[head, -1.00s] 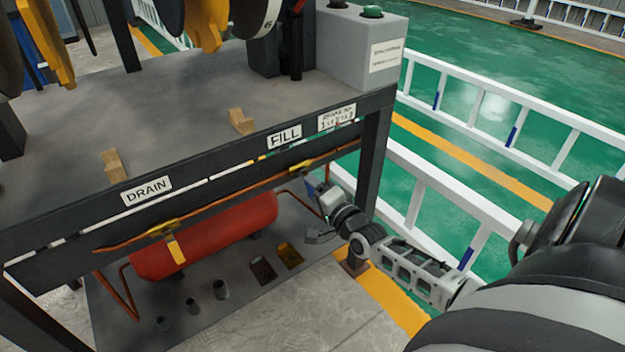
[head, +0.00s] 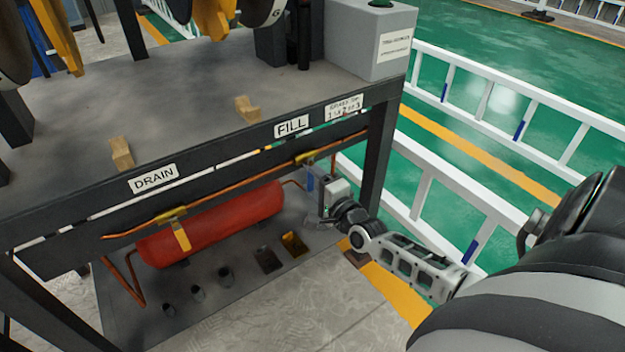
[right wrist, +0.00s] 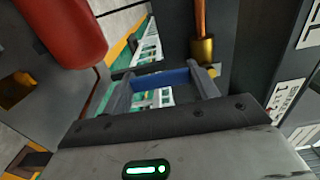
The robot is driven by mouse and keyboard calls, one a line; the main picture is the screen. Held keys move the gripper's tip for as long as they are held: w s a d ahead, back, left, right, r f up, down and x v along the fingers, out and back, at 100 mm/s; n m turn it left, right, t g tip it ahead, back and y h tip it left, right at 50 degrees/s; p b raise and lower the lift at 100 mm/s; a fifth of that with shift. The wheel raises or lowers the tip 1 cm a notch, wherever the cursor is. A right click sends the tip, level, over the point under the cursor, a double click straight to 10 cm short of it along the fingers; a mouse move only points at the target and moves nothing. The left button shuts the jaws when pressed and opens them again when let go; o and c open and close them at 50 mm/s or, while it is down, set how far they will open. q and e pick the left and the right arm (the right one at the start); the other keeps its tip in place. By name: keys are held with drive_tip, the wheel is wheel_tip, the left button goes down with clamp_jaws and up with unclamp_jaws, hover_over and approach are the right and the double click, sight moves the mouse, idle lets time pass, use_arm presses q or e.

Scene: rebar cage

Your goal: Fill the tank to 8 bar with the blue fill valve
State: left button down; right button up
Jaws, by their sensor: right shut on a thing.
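The fill valve (head: 306,157) sits on the copper pipe under the FILL label (head: 291,126). Its blue handle (head: 310,183) points down. My right gripper (head: 320,194) is at this handle; in the right wrist view the blue handle (right wrist: 166,79) lies across between the two fingers, which are shut on it. The red tank (head: 215,225) lies on its side under the bench. It also shows in the right wrist view (right wrist: 65,30). No readable pressure gauge is in view. My left gripper is not in view.
The drain valve's yellow handle (head: 182,238) hangs below the DRAIN label (head: 153,179). The bench leg (head: 380,155) stands close to the right of my right gripper. Several small cups and trays (head: 295,245) stand on the lower shelf. White railings (head: 440,200) run to the right.

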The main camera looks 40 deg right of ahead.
drive_tip(key=o, duration=1.4)
use_arm(q)
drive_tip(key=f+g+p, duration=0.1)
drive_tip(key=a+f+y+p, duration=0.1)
drive_tip(key=p, duration=0.1)
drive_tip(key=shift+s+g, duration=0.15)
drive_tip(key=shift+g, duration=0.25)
use_arm(e)
drive_tip(key=s, duration=0.5)
drive_tip(key=s+a, duration=0.1)
drive_tip(key=s, duration=1)
drive_tip(key=shift+a, duration=0.15)
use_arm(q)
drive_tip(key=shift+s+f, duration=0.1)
use_arm(e)
drive_tip(key=shift+w, duration=0.1)
